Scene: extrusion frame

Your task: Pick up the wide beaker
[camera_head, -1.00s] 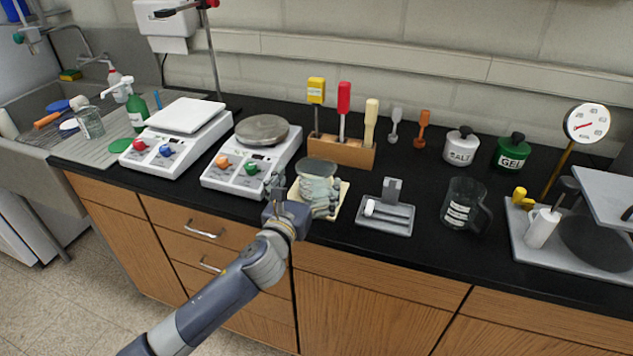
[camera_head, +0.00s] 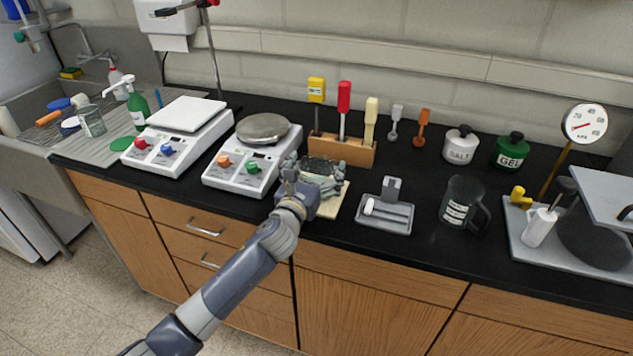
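The wide beaker (camera_head: 322,168) is a low clear glass vessel. It is over a cream mat (camera_head: 333,203) near the counter's front edge, in front of the wooden tool rack. My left gripper (camera_head: 313,176) reaches in from the front left, with its grey fingers around the beaker's sides. The fingers cover much of the glass, and whether they press on it does not show. I cannot tell whether the beaker's base touches the mat. My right gripper is not in view.
A hotplate (camera_head: 248,175) stands close on the left. The tool rack (camera_head: 342,150) is just behind. A small grey tray (camera_head: 386,226) and a dark handled jug (camera_head: 461,208) stand to the right. Black counter is free between the jug and the rack.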

